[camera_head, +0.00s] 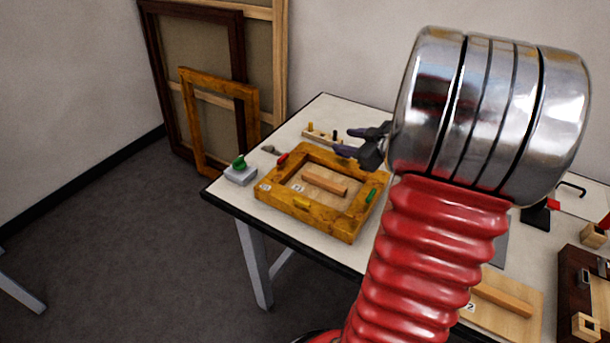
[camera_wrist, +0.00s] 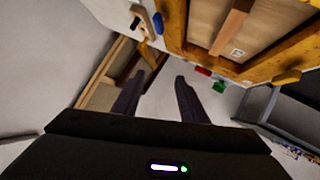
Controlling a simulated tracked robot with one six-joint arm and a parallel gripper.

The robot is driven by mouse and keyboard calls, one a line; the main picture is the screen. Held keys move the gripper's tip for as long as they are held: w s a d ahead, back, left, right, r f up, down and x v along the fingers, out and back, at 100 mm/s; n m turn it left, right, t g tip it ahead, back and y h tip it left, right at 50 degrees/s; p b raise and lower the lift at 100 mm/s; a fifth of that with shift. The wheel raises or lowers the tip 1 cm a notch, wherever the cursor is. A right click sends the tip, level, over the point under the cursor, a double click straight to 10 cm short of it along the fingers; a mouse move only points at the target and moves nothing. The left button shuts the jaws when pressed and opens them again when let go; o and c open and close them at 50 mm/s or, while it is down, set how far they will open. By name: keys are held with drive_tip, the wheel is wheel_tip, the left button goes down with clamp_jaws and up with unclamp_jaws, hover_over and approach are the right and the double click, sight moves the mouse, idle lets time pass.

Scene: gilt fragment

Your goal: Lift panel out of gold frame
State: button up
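The gold frame (camera_head: 278,200) lies flat on the white table, its back facing up. The pale panel (camera_head: 312,192) sits inside it, with a wooden batten (camera_head: 325,180) across it and a small label. Coloured tabs sit on the frame: red (camera_head: 283,158), green (camera_head: 371,195) and yellow (camera_head: 301,203). In the wrist view the frame (camera_wrist: 255,70) and panel (camera_wrist: 270,35) show at upper right. My gripper (camera_head: 343,142) is open and empty near the frame's far edge, apart from the panel. Its two dark fingers (camera_wrist: 159,76) are spread in the wrist view. My arm hides the table's middle.
A grey box with a green knob (camera_head: 240,172) stands left of the frame. A peg rack (camera_head: 322,137) is behind it. At right are another panel with a batten (camera_head: 522,325) and a dark frame (camera_head: 567,285).

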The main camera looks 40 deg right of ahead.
drive_tip(key=s+f+y, duration=0.1)
drive_tip(key=s+f, duration=0.1)
drive_tip(key=s, duration=0.1)
drive_tip(key=s+f+y, duration=0.2)
drive_tip(key=s, duration=0.1)
drive_tip(key=s+a+f+y, duration=0.1)
drive_tip(key=s+f+y, duration=0.1)
drive_tip(key=s, duration=0.2)
drive_tip(key=shift+a+f, duration=0.1)
drive_tip(key=shift+f, duration=0.3)
drive_tip(key=shift+s+a+f+y, duration=0.1)
drive_tip(key=shift+s+a+y, duration=0.1)
drive_tip(key=shift+s+y, duration=0.2)
approach(323, 180)
drive_tip(key=shift+x, duration=1.85)
drive_tip(key=shift+x, duration=2.6)
drive_tip(key=shift+c, duration=0.5)
